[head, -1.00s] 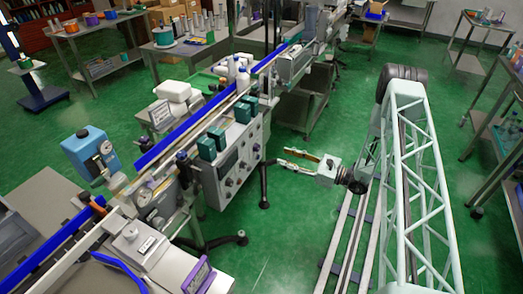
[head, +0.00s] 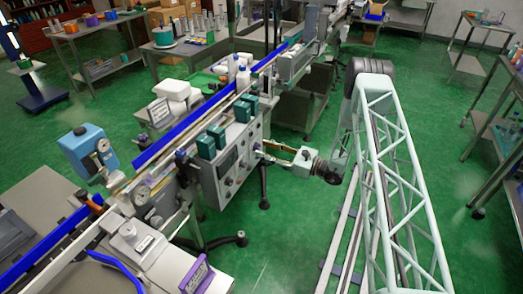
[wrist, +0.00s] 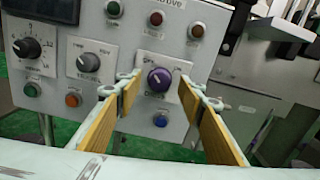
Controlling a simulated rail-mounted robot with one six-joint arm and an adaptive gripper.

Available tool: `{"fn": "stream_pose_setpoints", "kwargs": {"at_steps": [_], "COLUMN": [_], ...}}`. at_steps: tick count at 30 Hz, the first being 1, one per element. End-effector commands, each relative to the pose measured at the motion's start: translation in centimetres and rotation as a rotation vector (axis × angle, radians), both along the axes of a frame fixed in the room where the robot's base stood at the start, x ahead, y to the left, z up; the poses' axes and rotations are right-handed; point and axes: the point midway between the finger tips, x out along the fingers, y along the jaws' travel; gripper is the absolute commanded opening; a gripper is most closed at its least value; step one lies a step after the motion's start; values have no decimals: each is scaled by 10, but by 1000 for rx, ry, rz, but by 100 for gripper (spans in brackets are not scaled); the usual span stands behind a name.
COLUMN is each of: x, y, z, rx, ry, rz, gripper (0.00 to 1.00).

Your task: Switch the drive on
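The drive knob (wrist: 159,80) is a round purple knob on a white plate of the grey control panel (wrist: 122,39). Small lettering above and below it is hard to read; its pointer setting I cannot tell clearly. My gripper (wrist: 158,92) is open, with one tan-padded finger on each side of the knob. The fingertips are near the panel; no contact with the knob is visible. In the head view my gripper (head: 278,152) reaches left to the front of the machine's panel (head: 232,165), and the knob cannot be made out there.
Other dials (wrist: 90,61) sit left of the knob. Coloured buttons lie above, and a blue button (wrist: 160,120) lies below. A grey bracket (wrist: 262,50) stands at the right. In the head view, a blue-edged conveyor (head: 180,132) runs behind the panel; green floor lies in front.

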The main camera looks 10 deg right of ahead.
Motion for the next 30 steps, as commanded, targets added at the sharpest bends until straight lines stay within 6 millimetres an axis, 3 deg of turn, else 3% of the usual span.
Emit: {"fn": "stream_pose_setpoints", "kwargs": {"at_steps": [6,19,27,30], "x": [9,12,12,12], "y": [12,15,15,15], "z": [0,0,0,0], "rx": [0,0,0,1], "ry": [0,0,0,1], "rz": [2,0,0,0], "gripper": [36,36,12,12]}}
